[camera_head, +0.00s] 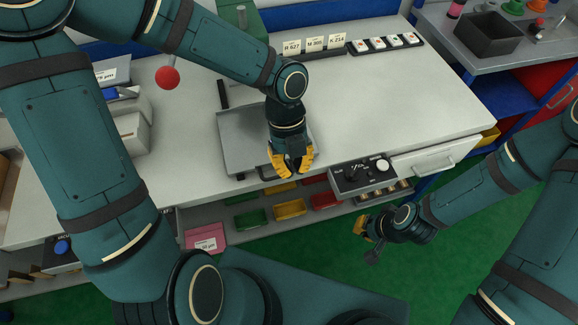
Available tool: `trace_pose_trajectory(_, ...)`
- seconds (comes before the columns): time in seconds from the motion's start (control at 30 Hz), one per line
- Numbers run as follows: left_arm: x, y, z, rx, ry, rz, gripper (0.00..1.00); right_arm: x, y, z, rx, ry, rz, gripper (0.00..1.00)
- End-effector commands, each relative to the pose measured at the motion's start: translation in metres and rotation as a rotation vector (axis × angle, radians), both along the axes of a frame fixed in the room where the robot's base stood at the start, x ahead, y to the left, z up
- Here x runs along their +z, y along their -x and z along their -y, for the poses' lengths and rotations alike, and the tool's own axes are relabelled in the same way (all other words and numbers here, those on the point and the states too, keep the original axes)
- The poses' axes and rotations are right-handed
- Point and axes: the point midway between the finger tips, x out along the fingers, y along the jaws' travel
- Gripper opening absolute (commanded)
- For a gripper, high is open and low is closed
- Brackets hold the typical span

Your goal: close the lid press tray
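The lid press tray appears to be the flat grey metal tray (240,135) at the front of the white worktop. A dark handle (264,173) shows at its front edge, partly hidden by my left gripper. My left gripper (292,174) points down over the tray's front right part, its yellow fingers beside the handle. I cannot tell whether they touch or grip it. My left arm and gripper cover the tray's right side. My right gripper (362,226) is low in front of the bench, away from the tray; its finger gap is not clear.
A black control box (363,175) with knobs is on the bench front, right of the tray. Coloured bins (290,209) sit on a shelf below. A red ball knob (167,77) stands left of the tray. The worktop right of the tray (400,105) is clear.

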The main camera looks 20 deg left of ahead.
Motion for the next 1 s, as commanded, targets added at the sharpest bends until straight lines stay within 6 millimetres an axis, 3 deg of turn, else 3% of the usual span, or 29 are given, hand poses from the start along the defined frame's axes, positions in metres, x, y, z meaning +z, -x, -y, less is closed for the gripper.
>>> trace_pose_trajectory(0.13,0.003,0.002,-0.003,-0.064,-0.005,0.007,0.0,-0.001,0.0,0.0,0.0,0.0,0.0,0.0)
trace_pose_trajectory(0.27,-0.011,0.005,-0.001,-0.069,-0.005,0.005,0.0,-0.008,0.002,0.0,0.003,0.0,-0.004,0.0)
trace_pose_trajectory(0.73,-0.097,0.029,0.015,-0.067,-0.004,0.004,0.0,-0.047,-0.002,0.0,0.003,0.001,0.006,0.0)
trace_pose_trajectory(0.8,-0.089,0.014,0.006,-0.057,-0.003,0.01,0.0,-0.043,-0.002,0.0,0.003,0.001,0.006,0.0)
trace_pose_trajectory(1.0,-0.084,-0.002,-0.005,-0.06,-0.005,0.008,0.0,-0.043,-0.003,0.0,0.003,0.001,0.007,0.0)
